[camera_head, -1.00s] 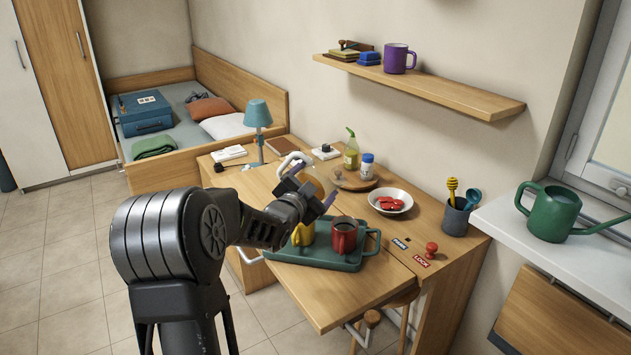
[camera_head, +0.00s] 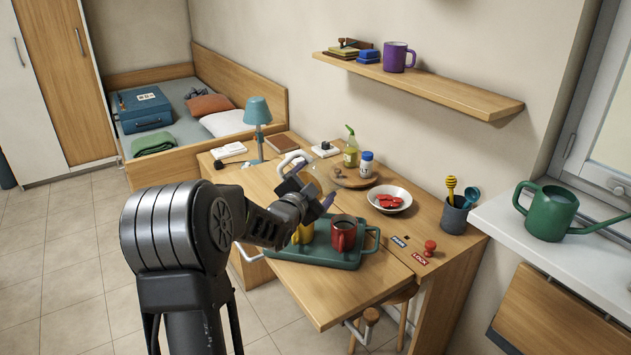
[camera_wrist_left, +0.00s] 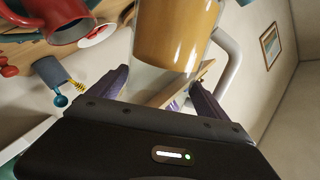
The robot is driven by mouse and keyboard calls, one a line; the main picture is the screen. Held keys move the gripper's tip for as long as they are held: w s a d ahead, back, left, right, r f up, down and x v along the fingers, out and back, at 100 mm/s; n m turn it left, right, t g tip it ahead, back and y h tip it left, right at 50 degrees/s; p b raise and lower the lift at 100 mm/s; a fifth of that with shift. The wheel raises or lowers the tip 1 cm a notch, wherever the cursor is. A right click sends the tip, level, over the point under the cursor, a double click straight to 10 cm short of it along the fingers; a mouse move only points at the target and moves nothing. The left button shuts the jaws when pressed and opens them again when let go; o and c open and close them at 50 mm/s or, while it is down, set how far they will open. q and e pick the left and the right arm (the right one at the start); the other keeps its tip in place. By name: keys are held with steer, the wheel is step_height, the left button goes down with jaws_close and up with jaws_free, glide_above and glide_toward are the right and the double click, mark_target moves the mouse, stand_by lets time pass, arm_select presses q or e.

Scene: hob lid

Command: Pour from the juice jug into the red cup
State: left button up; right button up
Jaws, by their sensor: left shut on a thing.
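My left gripper (camera_head: 318,202) is shut on the juice jug, a clear jug (camera_wrist_left: 178,42) with orange juice and a white handle (camera_wrist_left: 229,62). In the head view the jug is partly hidden by my gripper; its white handle (camera_head: 291,162) shows behind. The jug is held above the back of the green tray; I cannot tell exactly how far it is tilted. The red cup (camera_head: 343,237) stands upright on the tray, just right of and below my gripper. It also shows at the top left of the left wrist view (camera_wrist_left: 52,22). My right gripper is not in view.
The green tray (camera_head: 325,261) also bears a yellow cup (camera_head: 303,236), partly behind my arm. A white bowl (camera_head: 390,198), a round board with bottles (camera_head: 352,179) and a utensil pot (camera_head: 454,215) stand behind. The table's front (camera_head: 335,300) is clear.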

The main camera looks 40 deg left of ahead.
mark_target(331, 179)
arm_select(q)
steer(key=shift+w+d+f+m+y+p, duration=0.15)
steer(key=shift+f+m+p, duration=0.1)
steer(key=shift+m+p, duration=0.45)
steer(key=shift+d+f+m+y+p, duration=0.15)
steer(key=shift+f+m+p, duration=0.1)
steer(key=shift+m+p, duration=0.4)
stand_by(0.9)
steer(key=shift+d+m, duration=0.15)
steer(key=shift+m, duration=0.1)
steer(key=shift+w+d+r+m+g, duration=0.2)
steer(key=shift+r+m, duration=0.15)
steer(key=shift+m, duration=0.15)
steer(key=shift+w+d+r+m+g, duration=0.1)
steer(key=shift+d+r+m+g, duration=0.15)
steer(key=shift+m, duration=0.25)
steer(key=shift+w+d+r+m+y+p, duration=0.15)
steer(key=shift+d+r+m+y+p, duration=0.25)
steer(key=shift+m+p, duration=0.35)
stand_by(0.4)
steer(key=shift+w+d+r+m+p, duration=0.25)
steer(key=shift+d+r+m+p, duration=0.2)
steer(key=shift+m+p, duration=0.5)
stand_by(0.6)
steer(key=shift+f, duration=0.15)
